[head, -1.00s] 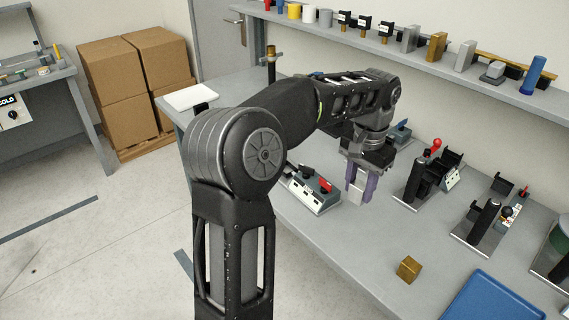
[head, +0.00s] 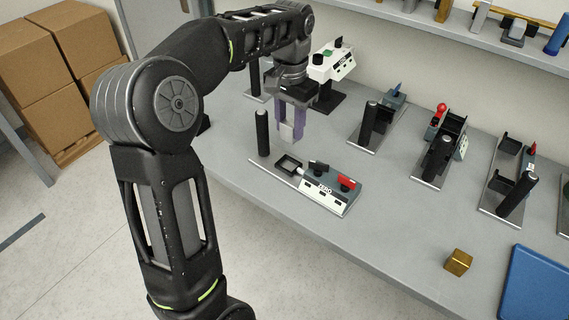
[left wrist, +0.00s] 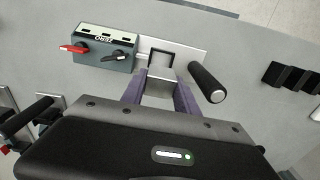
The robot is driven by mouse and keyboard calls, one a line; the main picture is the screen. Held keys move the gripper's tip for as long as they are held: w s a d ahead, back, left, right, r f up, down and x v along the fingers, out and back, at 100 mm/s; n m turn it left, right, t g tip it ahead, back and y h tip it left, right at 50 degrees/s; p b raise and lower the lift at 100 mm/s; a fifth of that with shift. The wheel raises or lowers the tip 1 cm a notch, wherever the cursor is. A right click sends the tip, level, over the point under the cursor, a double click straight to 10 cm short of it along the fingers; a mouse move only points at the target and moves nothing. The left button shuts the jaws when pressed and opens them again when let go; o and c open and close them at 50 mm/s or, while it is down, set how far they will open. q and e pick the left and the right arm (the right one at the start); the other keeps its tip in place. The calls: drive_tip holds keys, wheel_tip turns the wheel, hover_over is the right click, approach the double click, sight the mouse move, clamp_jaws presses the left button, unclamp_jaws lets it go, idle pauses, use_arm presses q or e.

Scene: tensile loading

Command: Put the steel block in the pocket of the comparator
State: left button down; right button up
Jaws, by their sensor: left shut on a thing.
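My left gripper (head: 291,133) hangs over the bench, shut on the steel block (head: 287,132). The light grey block also shows between the purple fingers in the left wrist view (left wrist: 157,88). The comparator (head: 326,192) lies on the bench below and to the right of the gripper, with a ZERO label, a red lever and a black lever. Its pocket (head: 280,166) is a dark square frame on the base plate; in the left wrist view the pocket (left wrist: 161,53) appears just beyond the block. The block is above the plate and apart from the pocket. My right gripper is out of view.
A black post (head: 262,132) stands on the comparator's plate, close left of the gripper. A white-topped instrument (head: 332,62) stands behind. Several fixtures (head: 437,150) line the bench to the right. A brass cube (head: 458,262) and blue tray (head: 540,285) are at front right.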

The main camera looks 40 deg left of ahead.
use_arm(q)
drive_tip(key=shift+a+f, duration=0.15)
drive_tip(key=shift+f, duration=0.15)
hover_over(289, 167)
wheel_tip(289, 167, down, 6)
drive_tip(key=shift+r, duration=0.1)
drive_tip(key=shift+f+p, duration=0.35)
drive_tip(key=shift+f, duration=1.5)
